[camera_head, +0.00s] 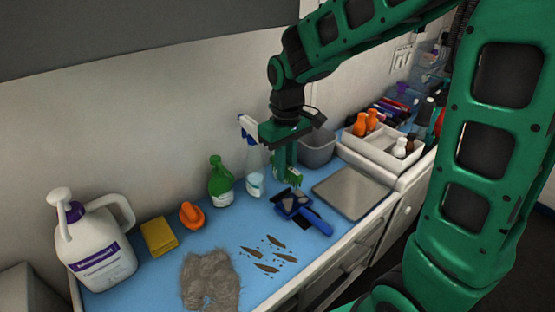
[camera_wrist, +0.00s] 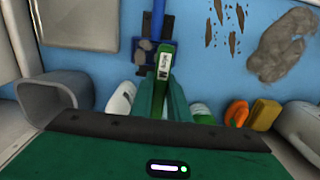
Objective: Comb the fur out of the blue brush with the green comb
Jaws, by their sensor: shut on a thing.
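The blue brush (camera_head: 317,220) lies on the blue counter top, with grey fur on its head; it also shows in the wrist view (camera_wrist: 158,22), its handle pointing away. My gripper (camera_head: 285,174) points down at the brush's head end and is shut on the green comb (camera_wrist: 162,68). The comb has a white label and overlaps the edge of the brush head in the wrist view. I cannot tell whether comb and brush touch; the comb's teeth are hidden.
A large grey fur clump (camera_head: 210,282) and several brown fur tufts (camera_head: 265,267) lie left of the brush. A metal plate (camera_head: 350,190), a grey bin (camera_head: 318,150) and a white tray (camera_head: 375,158) stand right.

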